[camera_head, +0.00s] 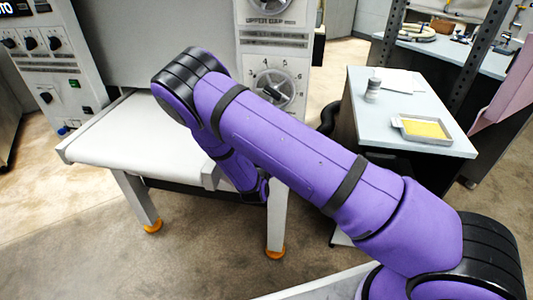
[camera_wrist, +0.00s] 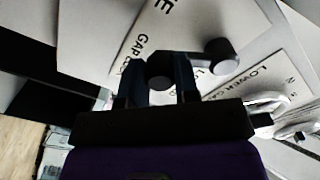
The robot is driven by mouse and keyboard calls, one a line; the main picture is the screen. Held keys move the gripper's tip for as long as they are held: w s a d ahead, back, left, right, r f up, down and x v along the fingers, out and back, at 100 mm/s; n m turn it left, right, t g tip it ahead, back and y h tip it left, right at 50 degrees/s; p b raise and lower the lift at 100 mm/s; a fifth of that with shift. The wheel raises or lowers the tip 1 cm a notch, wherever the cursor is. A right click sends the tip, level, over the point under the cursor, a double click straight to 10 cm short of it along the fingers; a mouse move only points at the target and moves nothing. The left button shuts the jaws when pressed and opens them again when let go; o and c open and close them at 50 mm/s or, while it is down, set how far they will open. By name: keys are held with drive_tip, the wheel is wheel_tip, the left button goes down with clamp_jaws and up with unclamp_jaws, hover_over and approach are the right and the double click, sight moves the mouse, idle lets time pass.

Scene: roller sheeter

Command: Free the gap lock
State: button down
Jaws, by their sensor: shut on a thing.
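The gap lock (camera_wrist: 222,57) shows in the wrist view as a dark grey lever with a round end, on a pale panel lettered "GAP" and "LO…". My gripper (camera_wrist: 158,76) is shut on the gap lock, with its two dark fingers either side of the lever's rounded near part. The other round end sticks out to the right of the fingers. The fingers cover part of the lettering. In the head view my purple arm hides the gap lock and my fingertips.
A dial plate (camera_head: 292,75) with numbers stands behind my arm, under an "UPPER GAP" label. A "LOWER GA…" plate (camera_wrist: 268,82) lies right of the gripper in the wrist view. The sheeter's pale table (camera_head: 115,135) is left; a side table (camera_head: 395,108) with a tray (camera_head: 402,123) is right.

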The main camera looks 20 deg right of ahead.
drive_tip(key=shift+a+f, duration=0.1)
drive_tip(key=c, duration=0.9)
unclamp_jaws()
drive_tip(key=shift+o, duration=0.2)
drive_tip(key=v, duration=1)
drive_tip(key=shift+s+a, duration=0.15)
drive_tip(key=shift+s, duration=0.2)
